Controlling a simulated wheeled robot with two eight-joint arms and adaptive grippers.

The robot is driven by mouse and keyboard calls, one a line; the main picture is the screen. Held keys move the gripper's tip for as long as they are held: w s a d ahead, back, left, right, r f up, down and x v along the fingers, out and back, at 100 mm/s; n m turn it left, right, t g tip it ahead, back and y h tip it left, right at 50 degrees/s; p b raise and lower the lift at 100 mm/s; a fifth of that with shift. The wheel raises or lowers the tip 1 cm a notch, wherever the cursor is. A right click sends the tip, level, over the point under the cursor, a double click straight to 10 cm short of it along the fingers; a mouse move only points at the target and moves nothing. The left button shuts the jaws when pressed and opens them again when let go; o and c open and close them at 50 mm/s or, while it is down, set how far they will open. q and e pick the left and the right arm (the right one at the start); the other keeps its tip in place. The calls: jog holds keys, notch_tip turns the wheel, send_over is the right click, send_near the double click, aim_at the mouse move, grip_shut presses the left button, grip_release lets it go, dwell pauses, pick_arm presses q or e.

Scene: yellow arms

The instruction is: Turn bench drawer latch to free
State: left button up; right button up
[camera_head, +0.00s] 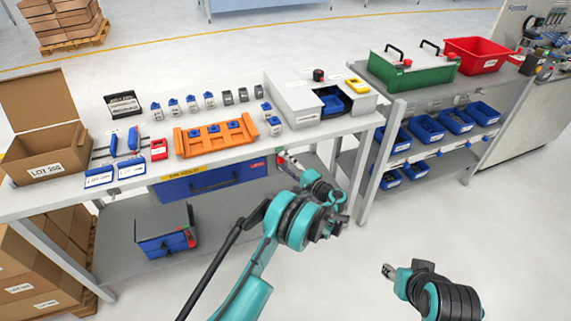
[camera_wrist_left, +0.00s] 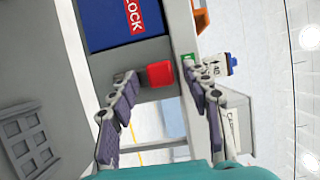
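The blue drawer (camera_head: 212,181) is under the bench top and looks shut. Its front also shows in the left wrist view (camera_wrist_left: 112,32), with a red and white label reading LOCK. The red latch (camera_wrist_left: 160,74) sits on the grey bench frame beside the drawer. My left gripper (camera_head: 284,159) is at the drawer's right end, and its fingers (camera_wrist_left: 163,88) are spread on either side of the latch. Gaps show between fingers and latch, so it is not gripped. My right gripper (camera_head: 388,270) is away from the bench; its fingers are too small to judge.
The bench top (camera_head: 250,155) holds an orange rack (camera_head: 215,138), a cardboard box (camera_head: 45,150) and a grey box fixture (camera_head: 300,100). A second bench is at the right. The floor in front is clear.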

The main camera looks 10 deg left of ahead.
pick_arm(q)
jog(key=v, duration=1.2)
